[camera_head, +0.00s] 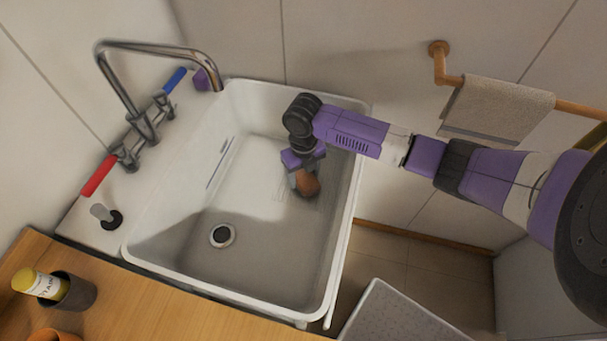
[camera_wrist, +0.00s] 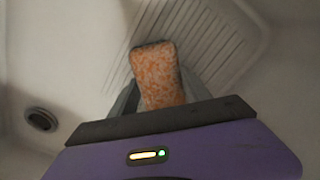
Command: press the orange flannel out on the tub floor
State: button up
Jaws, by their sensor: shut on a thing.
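The orange flannel (camera_head: 307,183) is at my gripper (camera_head: 302,178), low inside the white tub (camera_head: 182,212) near its right wall. In the wrist view the flannel (camera_wrist: 158,75) is a mottled orange, rounded pad sticking out beyond my gripper (camera_wrist: 155,100). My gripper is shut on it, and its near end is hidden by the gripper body. The flannel is over the ribbed part of the tub floor (camera_wrist: 215,45). I cannot tell whether it touches the floor.
The drain (camera_head: 222,235) is in the tub floor, left of the flannel. A tall curved tap (camera_head: 150,50) with red and blue handles stands on the left rim. A wooden counter (camera_head: 150,305) with a bottle in a dark cup (camera_head: 75,292) is in front. A towel (camera_head: 497,108) hangs at right.

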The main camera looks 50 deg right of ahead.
aim_at(303, 176)
notch_tip(303, 176, up, 15)
jog(key=p, duration=1.2)
dwell(0.5)
